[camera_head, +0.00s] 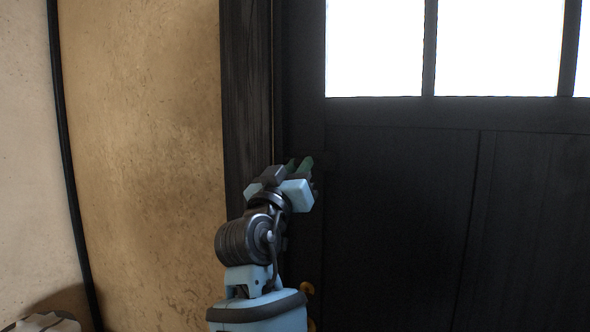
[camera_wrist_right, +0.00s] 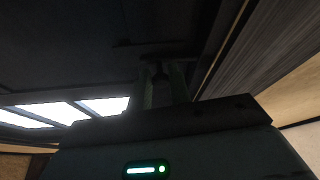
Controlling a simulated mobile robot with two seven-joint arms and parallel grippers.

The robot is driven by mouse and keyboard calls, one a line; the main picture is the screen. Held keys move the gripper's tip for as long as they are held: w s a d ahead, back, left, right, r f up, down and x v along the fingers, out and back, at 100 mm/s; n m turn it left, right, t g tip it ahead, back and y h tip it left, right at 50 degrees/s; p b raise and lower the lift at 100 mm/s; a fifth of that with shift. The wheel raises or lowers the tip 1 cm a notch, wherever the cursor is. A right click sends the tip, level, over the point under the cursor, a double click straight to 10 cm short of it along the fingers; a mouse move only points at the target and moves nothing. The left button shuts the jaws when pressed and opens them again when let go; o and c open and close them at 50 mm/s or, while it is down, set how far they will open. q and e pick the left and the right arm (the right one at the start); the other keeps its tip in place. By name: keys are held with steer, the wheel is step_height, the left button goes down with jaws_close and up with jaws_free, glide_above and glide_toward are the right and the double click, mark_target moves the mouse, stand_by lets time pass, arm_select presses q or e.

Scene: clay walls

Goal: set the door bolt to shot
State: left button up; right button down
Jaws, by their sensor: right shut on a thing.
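The dark door (camera_head: 400,210) stands in its dark wooden frame (camera_head: 246,90). My right gripper (camera_head: 302,163) is at the door's left edge, level with the top of the lower panels. In the right wrist view its greenish fingers (camera_wrist_right: 162,85) are shut on the small dark knob of the door bolt (camera_wrist_right: 158,70). The bolt is black on a black door, and mostly hidden by the gripper in the head view. How far its bar reaches toward the frame cannot be made out. My left gripper is not in view.
A brass-coloured door handle (camera_head: 307,288) shows low at the door's left edge, close beside my right arm. Bright window panes (camera_head: 497,45) fill the door's upper part. A tan clay wall (camera_head: 140,150) lies left of the frame.

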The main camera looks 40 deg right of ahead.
steer(key=shift+w+a+r, duration=0.1)
steer(key=c, duration=1.7)
jaws_free()
steer(key=o, duration=0.3)
steer(key=shift+w, duration=0.25)
steer(key=shift+s, duration=0.1)
